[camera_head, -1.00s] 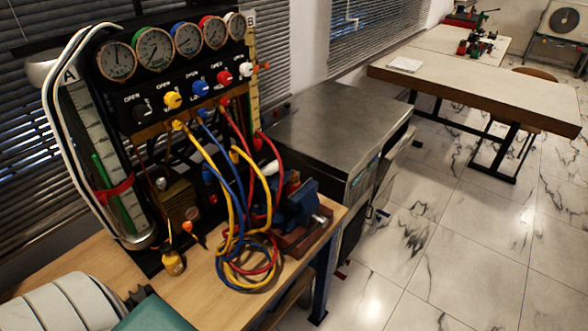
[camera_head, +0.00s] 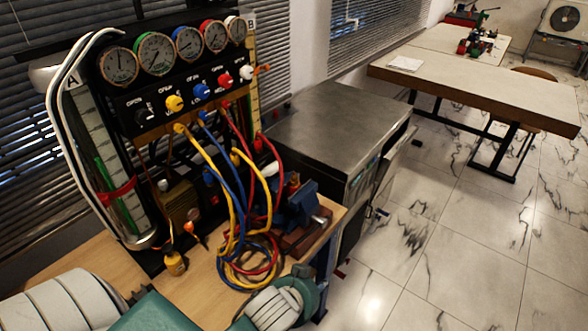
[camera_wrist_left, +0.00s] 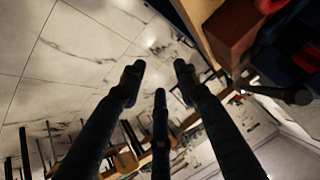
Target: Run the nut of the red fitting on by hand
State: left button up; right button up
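The gauge rig (camera_head: 165,95) stands on the wooden bench at left. A red hose (camera_head: 238,128) runs down from a red fitting (camera_head: 225,104) under the panel. Another red end piece (camera_head: 259,143) shows at the rig's right side. I cannot make out the nut's threads or seating. My left arm shows at the bottom of the head view, below the coiled hoses, but its fingers cannot be made out there. In the left wrist view my left gripper (camera_wrist_left: 158,78) has its fingers spread and empty, apart from the rig. My right gripper is not in view.
Yellow, blue and red hoses coil (camera_head: 245,265) on the bench (camera_head: 115,262). A blue vise (camera_head: 302,200) stands at the bench's right edge. A steel cabinet (camera_head: 330,125) adjoins the bench; open floor (camera_head: 450,240) lies right.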

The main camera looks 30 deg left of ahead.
pick_arm(q)
jog(key=w+d+r+m+t, duration=0.3)
jog(key=w+r+t, duration=0.3)
jog(key=w+r, duration=0.75)
jog(key=w+d+r+m+t+h, duration=0.2)
jog(key=w+d+r+m+h, duration=0.15)
jog(key=r, duration=0.25)
jog(key=w+d+r+m+t+h, duration=0.2)
jog(key=w+d+r+m, duration=0.15)
jog(key=r, duration=0.25)
jog(key=d+r+m+g+h, duration=0.75)
jog(key=d+m+h, duration=0.5)
jog(key=m, duration=0.45)
jog(key=m+g+y, duration=0.7)
jog(key=g+y, duration=0.4)
jog(key=y, duration=0.6)
send_over(294, 172)
notch_tip(294, 172, down, 4)
notch_tip(294, 172, down, 9)
jog(key=p, duration=0.3)
jog(key=shift+a+r, duration=0.1)
jog(key=shift+w+f, duration=0.1)
jog(key=shift+f, duration=0.65)
